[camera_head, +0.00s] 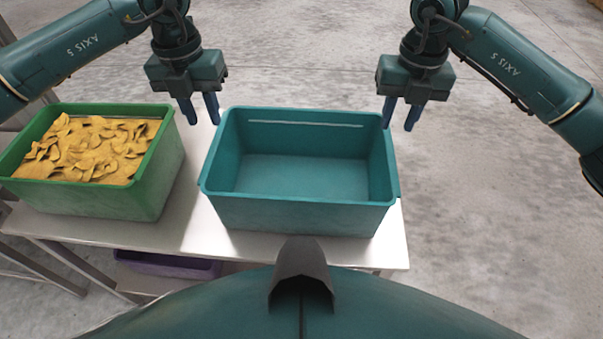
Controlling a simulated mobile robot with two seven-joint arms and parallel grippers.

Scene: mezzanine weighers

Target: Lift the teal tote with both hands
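The teal tote (295,216) is an open, empty rectangular bin standing on a pale metal table. My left gripper (202,112) hangs above the tote's far left corner, fingers pointing down with a small gap between them. My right gripper (402,119) hangs near the tote's far right corner, fingers also pointing down and apart. Nothing shows between the fingers of either gripper. Neither gripper appears to hold the tote's rim, though the exact height above it is hard to judge.
A green tote (98,200) filled with yellow chip-like pieces stands left of the teal tote on the same table (205,236). A purple bin (165,265) sits below the tabletop. Bare concrete floor (490,230) lies to the right.

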